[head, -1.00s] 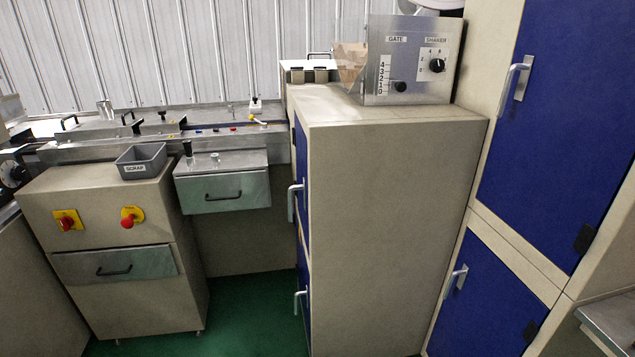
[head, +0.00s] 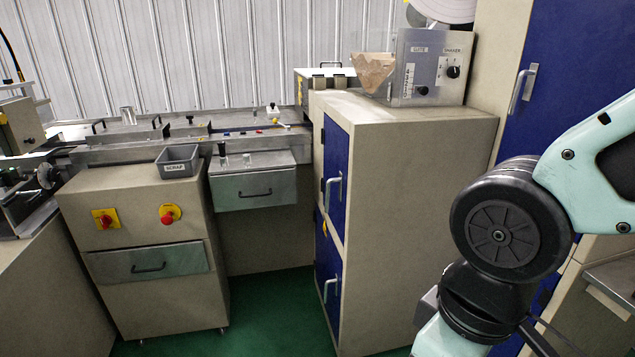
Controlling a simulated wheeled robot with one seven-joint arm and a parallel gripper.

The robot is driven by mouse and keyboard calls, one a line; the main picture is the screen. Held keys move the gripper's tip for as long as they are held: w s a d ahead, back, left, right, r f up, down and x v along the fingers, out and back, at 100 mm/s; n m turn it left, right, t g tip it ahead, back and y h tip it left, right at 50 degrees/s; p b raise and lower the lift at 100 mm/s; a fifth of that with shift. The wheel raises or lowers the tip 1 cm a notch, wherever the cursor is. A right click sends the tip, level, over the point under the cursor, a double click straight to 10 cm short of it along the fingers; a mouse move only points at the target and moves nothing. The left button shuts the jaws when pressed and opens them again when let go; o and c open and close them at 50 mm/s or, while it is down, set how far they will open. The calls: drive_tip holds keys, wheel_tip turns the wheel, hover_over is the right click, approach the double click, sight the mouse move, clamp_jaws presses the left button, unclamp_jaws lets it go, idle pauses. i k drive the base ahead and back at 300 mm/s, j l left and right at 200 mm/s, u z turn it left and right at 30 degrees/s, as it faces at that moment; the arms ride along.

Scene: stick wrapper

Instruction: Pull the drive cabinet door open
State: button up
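A beige cabinet in the middle of the head view has two blue doors on its left-facing side, an upper door (head: 336,170) and a lower door (head: 327,270). Both look shut, and each has a silver bar handle: the upper handle (head: 332,192) and the lower handle (head: 331,289). Taller beige units at the right also have a shut blue door (head: 550,95) with a silver handle (head: 522,88). No label shows which door is the drive cabinet's. My arm comes in from the right and bends down in front of the right units; my gripper is not in view.
A control box (head: 428,65) and a brown paper piece (head: 374,72) are on the middle cabinet. At the left are a grey scrap bin (head: 177,168) on a beige console (head: 135,215) and a drawer (head: 253,188) beneath the machine bed. Green floor (head: 270,305) is free before the blue doors.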

sight(335, 140)
drive_tip(key=u, duration=0.2)
drive_tip(key=i+l, duration=0.1)
drive_tip(key=i, duration=0.55)
drive_tip(key=i+l+u, duration=0.15)
drive_tip(key=i, duration=0.5)
